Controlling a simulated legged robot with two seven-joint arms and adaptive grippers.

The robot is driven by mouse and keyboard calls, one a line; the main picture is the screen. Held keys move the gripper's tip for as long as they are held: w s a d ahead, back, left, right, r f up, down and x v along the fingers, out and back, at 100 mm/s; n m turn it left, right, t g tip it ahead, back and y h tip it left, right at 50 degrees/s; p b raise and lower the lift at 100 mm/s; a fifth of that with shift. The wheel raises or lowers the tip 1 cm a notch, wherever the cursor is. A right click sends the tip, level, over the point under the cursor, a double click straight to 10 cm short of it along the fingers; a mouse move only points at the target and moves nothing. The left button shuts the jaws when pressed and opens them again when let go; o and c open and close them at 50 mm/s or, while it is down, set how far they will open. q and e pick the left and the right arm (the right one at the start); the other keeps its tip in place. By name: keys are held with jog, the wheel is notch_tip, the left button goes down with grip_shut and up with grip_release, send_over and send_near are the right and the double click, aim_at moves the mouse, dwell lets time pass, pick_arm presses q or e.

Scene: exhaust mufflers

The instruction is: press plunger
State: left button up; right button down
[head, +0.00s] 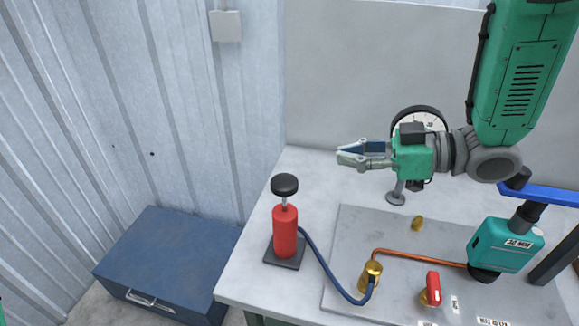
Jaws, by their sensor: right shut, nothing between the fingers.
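The plunger is a black round knob (284,185) on a short metal rod, standing raised above a red cylinder (285,232) on a dark square base at the table's left edge. A blue hose (325,269) runs from the cylinder to a brass fitting (371,274). My right gripper (341,154) is shut and empty, pointing left. In the picture it is to the right of the knob and higher, apart from it. My left gripper is not in view.
A gauge (432,122) stands behind my right gripper. A grey plate (345,235) on the white table (245,285) carries a copper pipe (420,257), a red valve handle (433,282) and a teal device (503,245). A blue chest (165,258) sits on the floor at left.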

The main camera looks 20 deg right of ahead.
jog(key=p, duration=0.2)
send_over(291, 181)
jog(key=shift+a+f, duration=0.2)
jog(key=shift+f, duration=1.05)
notch_tip(291, 181, down, 3)
jog(key=shift+f, duration=0.15)
jog(key=shift+d+f, duration=0.15)
jog(key=shift+f, duration=0.2)
jog(key=shift+d, duration=0.1)
